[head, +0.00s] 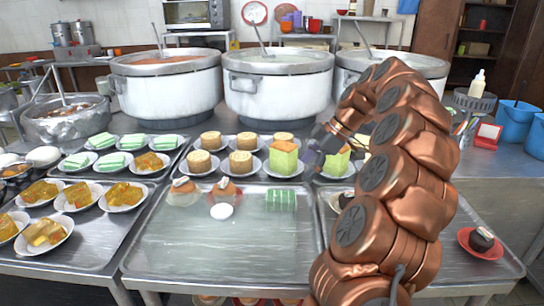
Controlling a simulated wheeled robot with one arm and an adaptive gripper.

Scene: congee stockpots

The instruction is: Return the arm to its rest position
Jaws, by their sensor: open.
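My copper-coloured arm rises from the lower right and folds over toward the counter. My gripper (312,156) is open at the arm's end, small in the head view, above the far edge of the tray area near the green-sided cakes. I see nothing held in it. A green-sided cake (283,158) on a plate stands just left of the gripper, and another green-sided cake (336,162) stands just right of it. Whether the gripper touches either cake cannot be told. Part of the counter behind the arm is hidden.
Three large stockpots (166,85) stand along the back. Plates of yellow cake (77,194) fill the left. A red plate (480,250) and blue buckets (515,122) stand right.

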